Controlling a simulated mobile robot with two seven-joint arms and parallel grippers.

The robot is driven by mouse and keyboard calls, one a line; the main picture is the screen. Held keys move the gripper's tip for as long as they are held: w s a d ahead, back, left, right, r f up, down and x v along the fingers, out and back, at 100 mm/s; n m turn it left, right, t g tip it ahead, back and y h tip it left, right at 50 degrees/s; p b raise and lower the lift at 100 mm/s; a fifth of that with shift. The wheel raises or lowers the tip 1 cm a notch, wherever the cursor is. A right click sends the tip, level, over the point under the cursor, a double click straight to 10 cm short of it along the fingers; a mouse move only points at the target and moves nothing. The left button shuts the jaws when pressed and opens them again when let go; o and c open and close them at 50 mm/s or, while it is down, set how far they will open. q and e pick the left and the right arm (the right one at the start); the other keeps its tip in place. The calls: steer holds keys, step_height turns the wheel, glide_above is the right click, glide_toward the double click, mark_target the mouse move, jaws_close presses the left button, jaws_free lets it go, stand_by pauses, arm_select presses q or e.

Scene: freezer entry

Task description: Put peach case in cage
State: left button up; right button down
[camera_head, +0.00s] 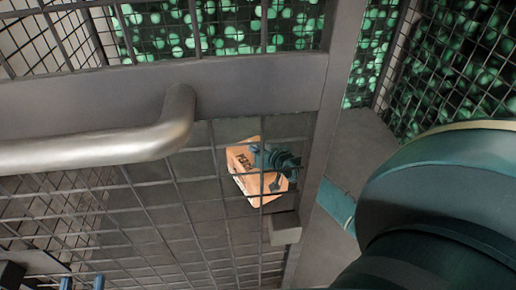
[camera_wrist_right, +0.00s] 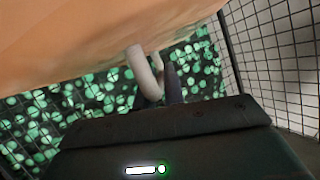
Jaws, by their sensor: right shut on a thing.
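The peach case (camera_head: 240,165), a box with dark lettering, shows through the wire mesh of the cage (camera_head: 230,88) in the head view. My right gripper (camera_head: 275,158) is at the case's upper right side, also behind the mesh. In the right wrist view the case (camera_wrist_right: 80,40) fills the upper left. My right gripper (camera_wrist_right: 160,90) is shut on it, near a pale curved bar; the exact contact is unclear. Two small blue-grey tips at the bottom left of the head view may be my left gripper (camera_head: 82,284); they are cut off by the frame.
A metal handle (camera_head: 100,148) crosses the front of the mesh at the left. A grey frame post (camera_head: 325,130) stands between the mesh panel and my right arm. A small grey block (camera_head: 285,228) sits by the post. Green-patterned surfaces (camera_head: 215,28) lie behind mesh.

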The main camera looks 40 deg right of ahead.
steer(key=shift+w+d+f+b, duration=0.1)
steer(key=shift+w+f+b, duration=0.05)
steer(key=shift+f+b, duration=0.45)
steer(key=shift+w+f+b, duration=0.1)
steer(key=shift+f+b, duration=0.3)
steer(key=shift+f, duration=0.3)
arm_select(q)
steer(key=shift+w+d, duration=0.15)
arm_select(e)
steer(key=c, duration=1.9)
jaws_free()
steer(key=shift+s+f, duration=0.25)
steer(key=shift+f, duration=0.25)
steer(key=shift+c, duration=0.2)
steer(key=o, duration=0.4)
steer(key=shift+o, duration=0.3)
steer(key=shift+r, duration=0.1)
arm_select(q)
steer(key=shift+r, duration=0.1)
